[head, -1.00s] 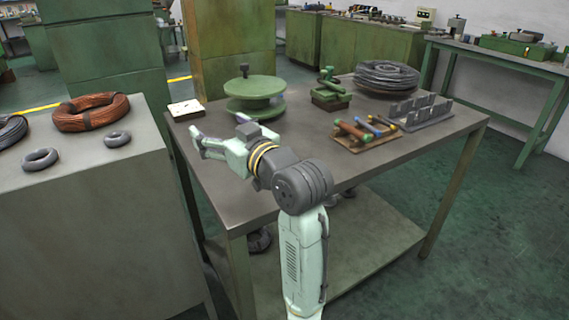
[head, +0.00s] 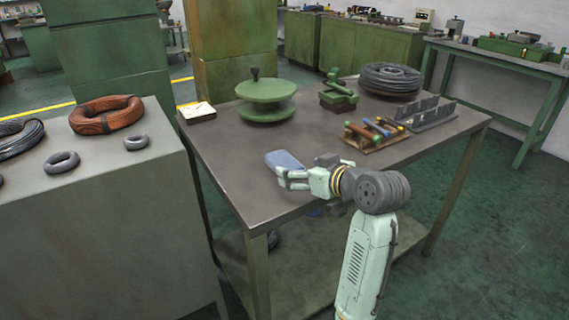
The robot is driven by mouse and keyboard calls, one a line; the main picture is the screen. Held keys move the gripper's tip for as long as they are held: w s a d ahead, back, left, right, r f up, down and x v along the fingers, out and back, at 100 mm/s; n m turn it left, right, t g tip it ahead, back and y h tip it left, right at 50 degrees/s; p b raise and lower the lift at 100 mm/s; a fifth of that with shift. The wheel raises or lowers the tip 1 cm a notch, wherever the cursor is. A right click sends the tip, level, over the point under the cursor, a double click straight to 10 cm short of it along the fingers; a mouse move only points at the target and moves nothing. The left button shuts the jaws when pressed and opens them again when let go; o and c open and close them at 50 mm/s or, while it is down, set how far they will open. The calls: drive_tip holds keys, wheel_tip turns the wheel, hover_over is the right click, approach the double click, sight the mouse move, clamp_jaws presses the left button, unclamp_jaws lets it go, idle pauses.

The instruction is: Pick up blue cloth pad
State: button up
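The blue cloth pad (head: 284,160) lies flat on the grey metal table (head: 235,185), left of the middle near the front. It looks like a small rounded blue-grey rectangle. My gripper (head: 282,180) is low over the table at the pad's near edge, its fingers pointing left. The fingers overlap the pad's lower edge in the picture. The gap between the fingertips is too small to judge, and I cannot tell whether they touch the pad.
A green reel (head: 266,98), a green clamp block (head: 338,94), a dark wire coil (head: 391,78), a tray of coloured-handled tools (head: 375,134) and a grey slotted rack (head: 432,117) stand behind. A white card box (head: 197,112) sits at the far left corner. The table's left front is clear.

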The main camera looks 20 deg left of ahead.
sight(287, 163)
drive_tip(key=p+x, duration=0.1)
drive_tip(key=x, duration=0.4)
drive_tip(key=shift+w+a+r+p, duration=0.15)
drive_tip(key=shift+p, duration=0.15)
drive_tip(key=shift+c, duration=0.2)
drive_tip(key=c, duration=1.3)
drive_tip(key=shift+r, duration=0.15)
